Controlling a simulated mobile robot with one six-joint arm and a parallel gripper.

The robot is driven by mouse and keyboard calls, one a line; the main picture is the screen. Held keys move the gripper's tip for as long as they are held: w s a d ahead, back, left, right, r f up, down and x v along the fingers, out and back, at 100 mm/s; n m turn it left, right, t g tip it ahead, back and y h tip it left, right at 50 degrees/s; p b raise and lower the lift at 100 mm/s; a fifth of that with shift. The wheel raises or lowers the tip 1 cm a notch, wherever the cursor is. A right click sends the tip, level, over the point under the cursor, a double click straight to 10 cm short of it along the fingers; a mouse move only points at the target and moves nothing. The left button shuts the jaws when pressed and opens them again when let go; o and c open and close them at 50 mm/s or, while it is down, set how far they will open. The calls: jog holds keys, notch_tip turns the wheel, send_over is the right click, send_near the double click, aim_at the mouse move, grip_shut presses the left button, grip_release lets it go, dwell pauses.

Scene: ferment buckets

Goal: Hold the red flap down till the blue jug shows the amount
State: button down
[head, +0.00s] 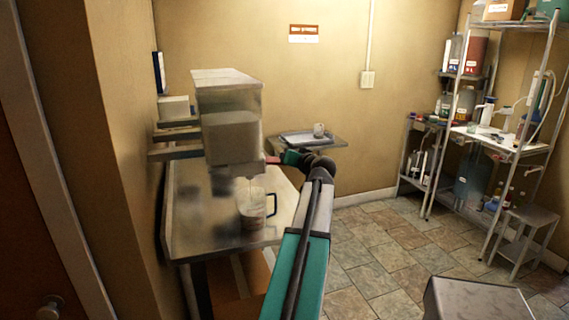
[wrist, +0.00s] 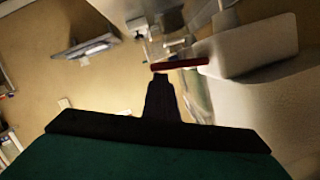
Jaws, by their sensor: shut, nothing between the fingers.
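The red flap (wrist: 180,64) is a narrow bar at the front of the dispenser (head: 228,100), a tall see-through tank with a grey block. In the head view only a small reddish piece shows beside my gripper (head: 276,159). In the wrist view my gripper (wrist: 160,78) is shut and empty, its tip right at the flap's left part; I cannot tell whether they touch. A clear jug (head: 252,207) with a dark handle stands on the metal table below the dispenser, with brownish content low in it. Its blue colour and any scale are not readable.
The metal table (head: 190,238) stands against the left wall. A small wall shelf (head: 325,146) holds a tray and a pale cup behind my arm. Racks (head: 463,150) with bottles and containers stand at right. A stool (head: 530,215) stands before them.

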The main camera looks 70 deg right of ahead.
jog(key=d+r+b+v, duration=0.1)
jog(key=b+v, duration=0.1)
jog(key=v, duration=0.8)
jog(key=shift+s+a, duration=0.25)
jog(key=shift+s, duration=0.2)
dwell(0.4)
